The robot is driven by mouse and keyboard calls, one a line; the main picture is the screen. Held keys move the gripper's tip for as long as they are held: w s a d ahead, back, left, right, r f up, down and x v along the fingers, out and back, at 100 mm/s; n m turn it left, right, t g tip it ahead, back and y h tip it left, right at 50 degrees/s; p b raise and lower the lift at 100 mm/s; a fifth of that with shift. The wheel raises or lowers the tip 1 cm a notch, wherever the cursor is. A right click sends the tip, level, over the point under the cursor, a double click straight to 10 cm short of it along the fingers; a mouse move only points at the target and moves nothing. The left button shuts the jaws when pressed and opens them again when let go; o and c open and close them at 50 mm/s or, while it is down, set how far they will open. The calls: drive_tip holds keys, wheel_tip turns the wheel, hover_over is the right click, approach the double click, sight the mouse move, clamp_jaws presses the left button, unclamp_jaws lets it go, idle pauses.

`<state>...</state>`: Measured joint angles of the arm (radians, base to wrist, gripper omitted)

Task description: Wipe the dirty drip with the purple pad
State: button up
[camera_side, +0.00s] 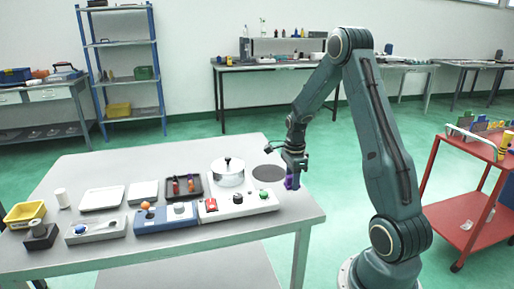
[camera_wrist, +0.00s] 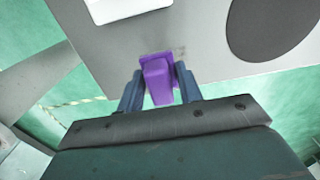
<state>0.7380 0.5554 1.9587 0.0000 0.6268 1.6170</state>
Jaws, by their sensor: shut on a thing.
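The purple pad (camera_wrist: 157,72) is between the two blue fingers of my gripper (camera_wrist: 158,88), which is shut on it. In the wrist view the pad is over the table's edge area, its far end at or just above the grey top. A faint brownish smear (camera_wrist: 180,52), which looks like the drip, shows on the table right beside the pad's upper right side. In the side view my gripper (camera_side: 293,176) points down at the table's right edge, with the pad (camera_side: 291,183) below it. I cannot tell whether the pad touches the table. The drip cannot be made out there.
A dark round disc (camera_side: 269,173) lies on the table left of my gripper. Trays, a blue box (camera_side: 166,216) and a yellow bin (camera_side: 24,213) fill the left. A red cart (camera_side: 466,210) stands right.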

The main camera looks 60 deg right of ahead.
drive_tip(key=shift+f, duration=1.8)
drive_tip(key=shift+w+d+f, duration=0.1)
drive_tip(key=shift+w+d, duration=0.4)
drive_tip(key=shift+d, duration=0.05)
drive_tip(key=shift+c, duration=0.4)
drive_tip(key=shift+w+d+f, duration=0.1)
drive_tip(key=shift+w+d, duration=0.75)
drive_tip(key=shift+s+a, duration=1.4)
drive_tip(key=shift+a, duration=0.05)
wheel_tip(320, 180, up, 6)
drive_tip(key=shift+d+r, duration=0.1)
drive_tip(key=shift+r, duration=1)
